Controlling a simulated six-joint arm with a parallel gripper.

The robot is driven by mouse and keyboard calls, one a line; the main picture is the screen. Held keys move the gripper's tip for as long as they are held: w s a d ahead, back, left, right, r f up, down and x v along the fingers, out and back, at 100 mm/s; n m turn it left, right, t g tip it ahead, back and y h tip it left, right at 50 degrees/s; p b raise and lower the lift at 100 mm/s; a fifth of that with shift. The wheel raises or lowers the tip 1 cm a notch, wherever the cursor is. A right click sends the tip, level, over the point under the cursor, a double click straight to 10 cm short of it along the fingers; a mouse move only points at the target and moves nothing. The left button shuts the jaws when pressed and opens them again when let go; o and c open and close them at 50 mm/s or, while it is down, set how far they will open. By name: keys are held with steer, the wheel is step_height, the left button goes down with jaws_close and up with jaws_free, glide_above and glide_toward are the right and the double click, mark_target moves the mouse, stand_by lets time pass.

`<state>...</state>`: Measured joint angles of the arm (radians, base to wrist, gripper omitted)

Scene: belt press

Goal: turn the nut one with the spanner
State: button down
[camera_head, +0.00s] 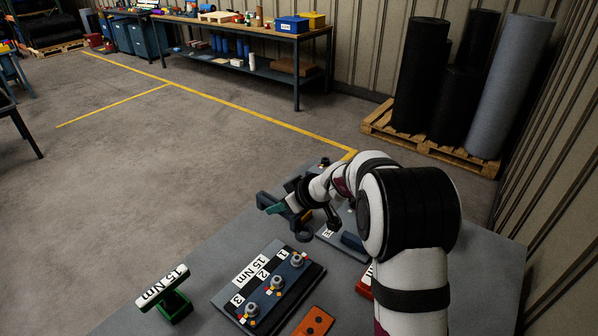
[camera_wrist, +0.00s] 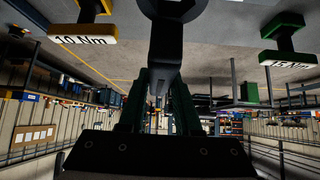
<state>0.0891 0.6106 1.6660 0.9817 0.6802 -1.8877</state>
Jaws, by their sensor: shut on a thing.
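My gripper (camera_head: 279,209) is above the far part of the grey bench, beyond the nut plate, with its teal fingers pointing left. In the wrist view its fingers (camera_wrist: 160,105) are shut on a dark grey spanner (camera_wrist: 165,55), whose wide end is cut off at the top edge. The head view shows a dark ring-shaped end (camera_head: 303,235) below the gripper. Nut one (camera_head: 297,259) is on a blue strip at the far end of a dark plate marked 15 Nm. Nut two (camera_head: 276,283) and nut three (camera_head: 250,309) follow nearer. The spanner is apart from nut one.
A green stand (camera_head: 175,303) with a 15 Nm sign stands left of the plate. The wrist view shows a yellow-topped stand with a 10 Nm sign (camera_wrist: 83,36). An orange plate (camera_head: 314,322) and a red block (camera_head: 364,283) lie right. A blue block (camera_head: 353,241) sits behind.

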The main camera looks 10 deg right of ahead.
step_height(320, 180, down, 8)
steer(key=w+a+n, duration=0.1)
steer(key=a, duration=0.1)
steer(key=shift+f, duration=0.15)
stand_by(0.4)
steer(key=shift+w+f, duration=0.1)
steer(key=shift+f, duration=1.45)
stand_by(1.3)
steer(key=shift+g, duration=0.3)
